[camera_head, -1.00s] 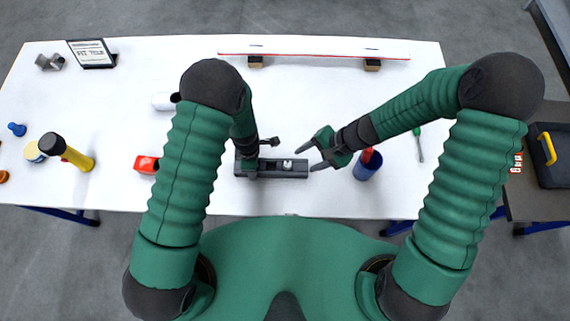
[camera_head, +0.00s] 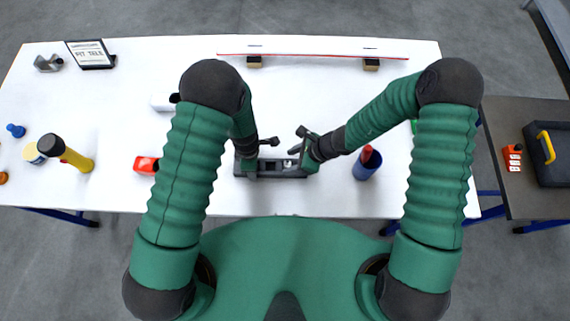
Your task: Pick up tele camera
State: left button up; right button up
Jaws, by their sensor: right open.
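A dark grey tray (camera_head: 270,173) lies near the table's front edge, with a small light-coloured part (camera_head: 289,164) in its right half. I cannot tell for sure which thing is the tele camera; a white cylinder with a dark end (camera_head: 163,101) lies farther back, partly behind my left arm. My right gripper (camera_head: 300,151) is open at the tray's right end, its fingers by the light part. I cannot tell whether they touch it. My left gripper (camera_head: 252,160) is over the tray's left part; its jaws are too small and hidden to read.
A blue cup (camera_head: 367,167) with a red-topped item stands close right of my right gripper.

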aim_at(288, 164)
jog(key=shift+x, duration=1.2)
jog(key=shift+d, duration=0.1)
jog(key=c, duration=0.6)
grip_shut()
pick_arm(q)
jog(key=o, duration=1.5)
pick_arm(e)
notch_tip(288, 164, up, 10)
